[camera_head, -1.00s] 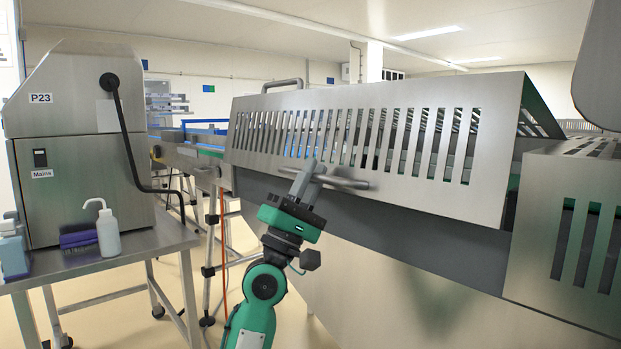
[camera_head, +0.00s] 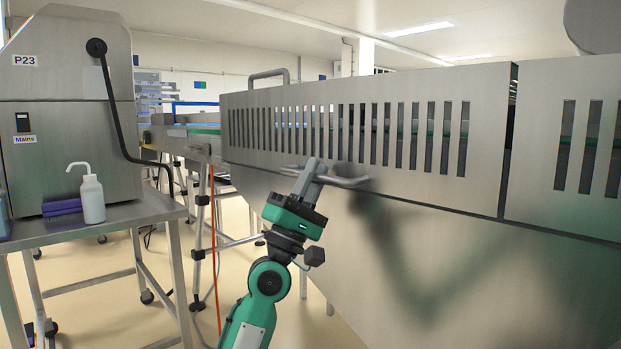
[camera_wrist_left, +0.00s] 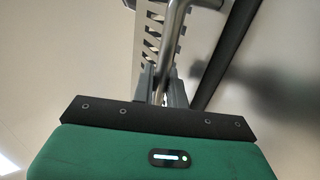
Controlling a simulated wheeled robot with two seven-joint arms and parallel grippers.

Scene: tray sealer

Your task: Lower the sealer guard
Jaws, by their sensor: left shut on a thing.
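The sealer guard (camera_head: 400,92) is a slotted steel panel on the side of the sealer. In the head view it hangs nearly upright, about flush with the slotted panel to its right. A bar handle (camera_head: 345,182) sticks out along its lower edge. My left gripper (camera_head: 312,172) is shut on this handle from below. In the left wrist view the handle bar (camera_wrist_left: 178,20) runs up from between the fingers (camera_wrist_left: 161,85), with the slotted guard (camera_wrist_left: 148,40) behind. The exact contact is partly hidden by the fingers. My right gripper is not in view.
A second slotted panel (camera_head: 575,130) stands at the right. A steel table (camera_head: 130,217) at the left holds a P23 cabinet (camera_head: 70,110), a white pump bottle (camera_head: 92,198) and purple cloths (camera_head: 62,207). A conveyor (camera_head: 195,140) runs behind. Some floor between table and sealer is clear.

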